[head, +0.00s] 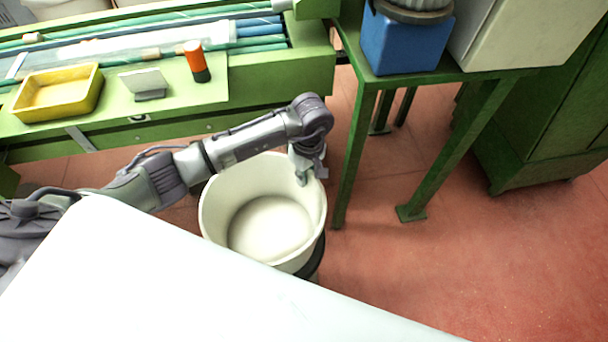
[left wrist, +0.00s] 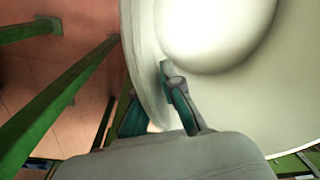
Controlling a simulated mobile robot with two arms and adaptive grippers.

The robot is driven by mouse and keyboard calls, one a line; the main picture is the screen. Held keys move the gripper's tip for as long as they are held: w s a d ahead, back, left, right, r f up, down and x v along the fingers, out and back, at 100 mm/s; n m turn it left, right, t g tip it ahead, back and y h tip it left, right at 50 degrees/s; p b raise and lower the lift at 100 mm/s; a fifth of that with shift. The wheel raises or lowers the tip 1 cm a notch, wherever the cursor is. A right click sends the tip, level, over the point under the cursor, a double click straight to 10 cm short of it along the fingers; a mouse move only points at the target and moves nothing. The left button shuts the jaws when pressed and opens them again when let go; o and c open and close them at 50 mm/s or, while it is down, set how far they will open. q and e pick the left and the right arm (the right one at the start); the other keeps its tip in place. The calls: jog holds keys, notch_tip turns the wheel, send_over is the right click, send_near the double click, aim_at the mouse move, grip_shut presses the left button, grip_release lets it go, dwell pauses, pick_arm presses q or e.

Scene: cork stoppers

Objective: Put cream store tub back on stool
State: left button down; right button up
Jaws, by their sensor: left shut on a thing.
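The cream tub (head: 212,225) is a large, round, open and empty bucket in the middle of the head view. My left gripper (head: 306,172) is shut on its rim at the far right side. In the left wrist view, the fingers of my left gripper (left wrist: 158,100) straddle the tub wall (left wrist: 147,45), with one finger inside. A dark round thing (head: 317,258), possibly the stool, shows under the tub's right side and is mostly hidden. I cannot tell whether the tub rests on it. My right gripper is in neither view.
A green bench (head: 275,80) with a yellow tray (head: 58,92) and an orange-and-black cylinder (head: 196,62) stands behind the tub. A green table (head: 356,150) bearing a blue box (head: 405,45) stands close at the right. The red floor (head: 480,260) is clear at the lower right.

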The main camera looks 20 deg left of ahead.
pick_arm(q)
jog(key=shift+f, duration=0.2)
jog(key=c, duration=1.3)
grip_release()
jog(key=shift+r, duration=0.1)
jog(key=r, duration=0.8)
jog(key=w+r+b, duration=0.1)
jog(key=r, duration=0.3)
jog(key=shift+d+r, duration=0.1)
jog(key=shift+d, duration=0.2)
